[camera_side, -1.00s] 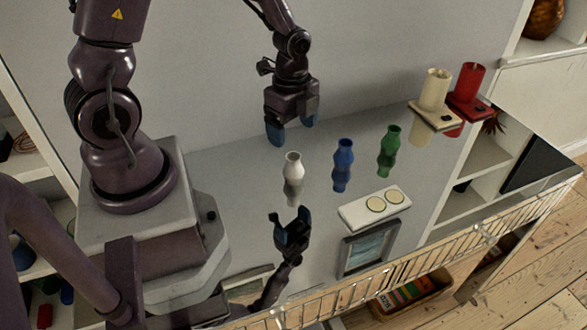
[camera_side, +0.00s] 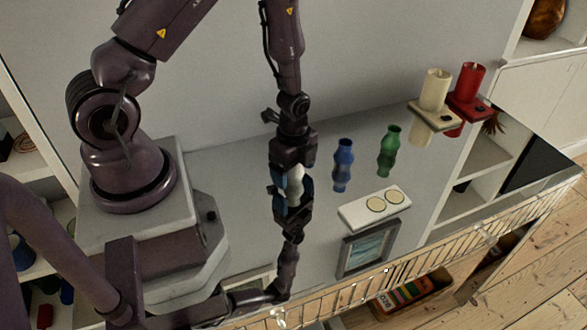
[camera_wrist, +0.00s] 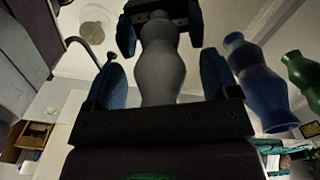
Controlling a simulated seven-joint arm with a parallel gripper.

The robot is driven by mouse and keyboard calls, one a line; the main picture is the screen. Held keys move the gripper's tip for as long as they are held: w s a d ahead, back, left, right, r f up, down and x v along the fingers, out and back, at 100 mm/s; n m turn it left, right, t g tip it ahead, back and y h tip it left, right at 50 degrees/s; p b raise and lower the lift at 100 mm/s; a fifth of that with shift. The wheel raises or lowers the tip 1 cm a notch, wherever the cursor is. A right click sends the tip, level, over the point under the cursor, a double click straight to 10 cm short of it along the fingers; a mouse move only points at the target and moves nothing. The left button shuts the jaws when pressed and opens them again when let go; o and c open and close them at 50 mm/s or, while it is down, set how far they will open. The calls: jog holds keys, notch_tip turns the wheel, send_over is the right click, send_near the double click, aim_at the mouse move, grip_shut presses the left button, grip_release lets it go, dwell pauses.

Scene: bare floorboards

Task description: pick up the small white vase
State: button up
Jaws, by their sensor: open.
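The small white vase (camera_side: 296,172) stands upright on the glossy surface, which mirrors it below. My gripper (camera_side: 292,181) has come down over it from above, with its blue-tipped fingers around the vase. It partly hides the vase in the side view. In the wrist view the vase (camera_wrist: 160,68) looks grey in shadow and stands between the two open fingers of my gripper (camera_wrist: 163,80). Gaps show between the vase and both fingers there. The gripper's reflection shows beyond the vase.
A blue vase (camera_side: 343,152) and a green vase (camera_side: 391,140) stand to the right. Farther right are a cream candle (camera_side: 434,88) and a red candle (camera_side: 469,82). A wire rail (camera_side: 440,256) runs along the front.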

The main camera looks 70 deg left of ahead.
jog(key=c, duration=1)
jog(key=shift+c, duration=0.2)
notch_tip(320, 180, up, 10)
